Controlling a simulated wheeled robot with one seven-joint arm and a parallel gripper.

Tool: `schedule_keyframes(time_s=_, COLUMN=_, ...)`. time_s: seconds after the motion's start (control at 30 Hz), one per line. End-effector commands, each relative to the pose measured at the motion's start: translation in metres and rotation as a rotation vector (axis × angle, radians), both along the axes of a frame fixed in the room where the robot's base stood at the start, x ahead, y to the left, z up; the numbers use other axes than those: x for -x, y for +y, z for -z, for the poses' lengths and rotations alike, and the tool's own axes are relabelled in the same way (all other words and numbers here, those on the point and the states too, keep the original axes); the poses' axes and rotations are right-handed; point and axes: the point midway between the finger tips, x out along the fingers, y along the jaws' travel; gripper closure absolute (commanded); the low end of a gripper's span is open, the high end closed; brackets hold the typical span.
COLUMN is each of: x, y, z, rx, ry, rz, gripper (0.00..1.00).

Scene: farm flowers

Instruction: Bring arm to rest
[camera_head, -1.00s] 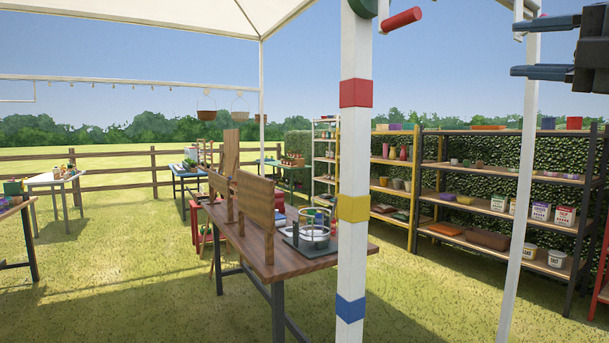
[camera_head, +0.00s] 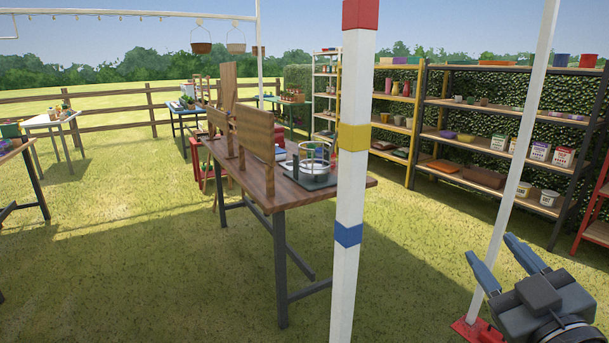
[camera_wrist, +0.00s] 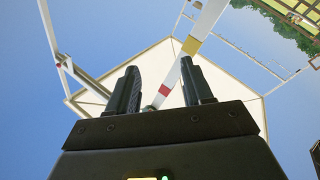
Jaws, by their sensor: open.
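My gripper (camera_head: 497,258) is at the lower right of the head view, with its two blue-grey fingers spread apart and nothing between them. It is in front of the foot of a thin white post and clear of the tables. In the wrist view my gripper (camera_wrist: 168,90) shows two dark fingers, apart and empty. They point up at the white canopy (camera_wrist: 225,85) and blue sky.
A white post with red, yellow and blue bands (camera_head: 348,180) stands close in front. A thin white post (camera_head: 515,170) on a red foot (camera_head: 478,332) stands at right. A wooden table (camera_head: 310,196) is beyond; loaded shelves (camera_head: 500,130) line the hedge. Grass (camera_head: 140,270) is open at left.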

Motion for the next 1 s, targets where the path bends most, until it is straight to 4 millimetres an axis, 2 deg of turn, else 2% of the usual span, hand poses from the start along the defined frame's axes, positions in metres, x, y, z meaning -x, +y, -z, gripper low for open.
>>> schedule_keyframes(time_s=0.03, x=0.015, y=0.007, z=0.021, rx=-0.044, ry=0.031, rz=0.007, gripper=0.49)
schedule_keyframes(time_s=0.2, x=0.063, y=0.021, z=0.072, rx=-0.176, ry=0.103, rz=0.044, gripper=0.49)
schedule_keyframes(time_s=0.37, x=0.115, y=0.032, z=0.111, rx=-0.276, ry=0.166, rz=0.076, gripper=0.49)
schedule_keyframes(time_s=0.5, x=0.165, y=0.041, z=0.136, rx=-0.346, ry=0.219, rz=0.098, gripper=0.49)
schedule_keyframes(time_s=0.73, x=0.248, y=0.049, z=0.160, rx=-0.429, ry=0.300, rz=0.119, gripper=0.49)
schedule_keyframes(time_s=1.0, x=0.338, y=0.053, z=0.161, rx=-0.491, ry=0.389, rz=0.107, gripper=0.49)
